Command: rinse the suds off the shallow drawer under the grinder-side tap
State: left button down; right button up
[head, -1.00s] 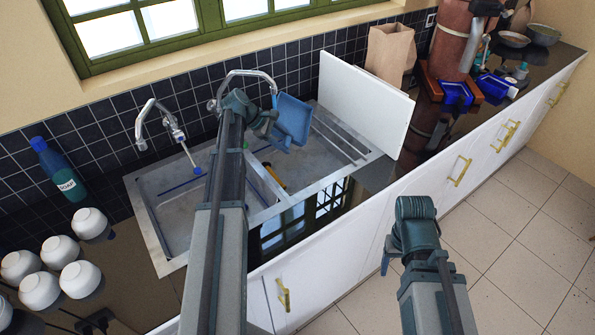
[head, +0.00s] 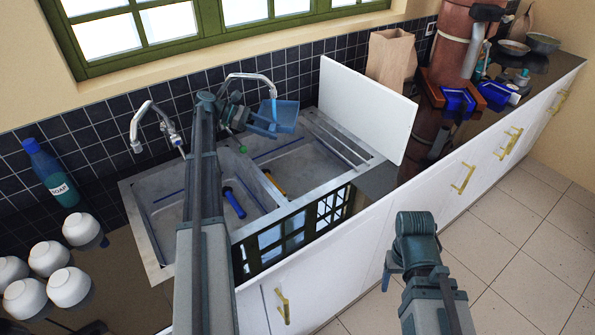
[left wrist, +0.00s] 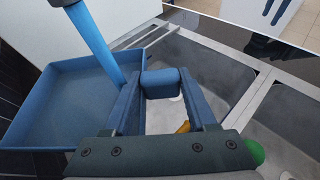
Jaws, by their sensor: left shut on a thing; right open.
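The shallow blue drawer (head: 282,115) is held roughly level under the right-hand tap (head: 250,77), the one nearer the grinder. In the left wrist view, the drawer (left wrist: 62,95) shows an open tray side, and a blue stream of water (left wrist: 95,42) runs from the spout down into it. My left gripper (head: 247,125) is shut on the drawer's small blue handle block, which shows between the fingers in the left wrist view (left wrist: 163,83). I see no clear suds on the drawer's visible inside. My right gripper (head: 392,275) is open and empty, in front of the counter.
Below are two sink basins with a blue-handled tool (head: 234,203) and a yellow one (head: 273,183). A second tap (head: 150,112) stands left. A white board (head: 368,108) rises right of the sink. White bowls (head: 70,287) and a soap bottle (head: 52,172) stand left.

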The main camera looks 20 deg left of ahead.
pick_arm(q)
jog(key=shift+r, duration=0.1)
notch_tip(320, 180, up, 5)
jog(key=p, duration=0.5)
dwell(0.7)
